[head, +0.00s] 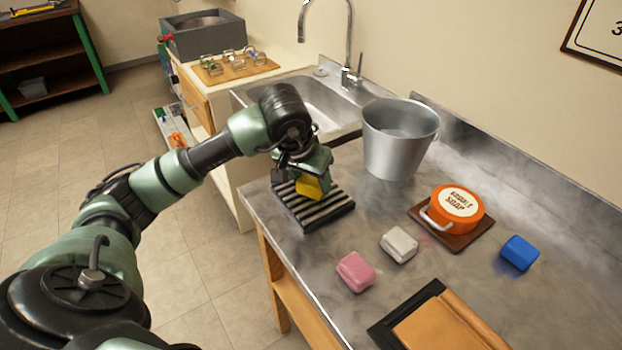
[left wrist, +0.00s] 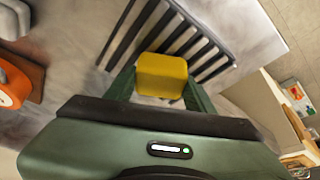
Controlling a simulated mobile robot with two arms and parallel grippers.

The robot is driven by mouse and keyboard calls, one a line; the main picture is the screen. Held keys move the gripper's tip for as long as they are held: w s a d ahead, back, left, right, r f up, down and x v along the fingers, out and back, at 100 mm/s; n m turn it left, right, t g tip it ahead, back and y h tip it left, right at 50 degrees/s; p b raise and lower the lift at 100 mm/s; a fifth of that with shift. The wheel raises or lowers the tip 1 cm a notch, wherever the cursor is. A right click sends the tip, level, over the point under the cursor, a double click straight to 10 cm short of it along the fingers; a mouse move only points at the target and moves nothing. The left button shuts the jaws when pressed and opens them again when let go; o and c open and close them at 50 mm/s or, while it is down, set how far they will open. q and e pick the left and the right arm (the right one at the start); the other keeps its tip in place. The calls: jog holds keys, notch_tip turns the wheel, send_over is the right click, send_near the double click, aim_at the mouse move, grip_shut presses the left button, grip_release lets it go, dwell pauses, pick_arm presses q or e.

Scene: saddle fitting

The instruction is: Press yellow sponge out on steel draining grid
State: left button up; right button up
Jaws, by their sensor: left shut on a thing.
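The yellow sponge (head: 311,187) is between the fingers of my left gripper (head: 306,180), which is shut on it at the draining grid. The steel draining grid (head: 331,212), with dark and light bars, lies at the near left corner of the metal counter. In the left wrist view the sponge (left wrist: 162,75) sits between the two green fingers of the gripper (left wrist: 160,85), over the bars of the grid (left wrist: 205,50). I cannot tell whether the sponge touches the bars. My right gripper is not in view.
A metal bucket (head: 398,145) stands right of the grid, with the sink (head: 312,103) behind. An orange soap tin (head: 458,210) sits on a brown board.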

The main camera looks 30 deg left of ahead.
pick_arm(q)
jog(key=shift+r+p, duration=1.95)
jog(key=shift+r, duration=1.5)
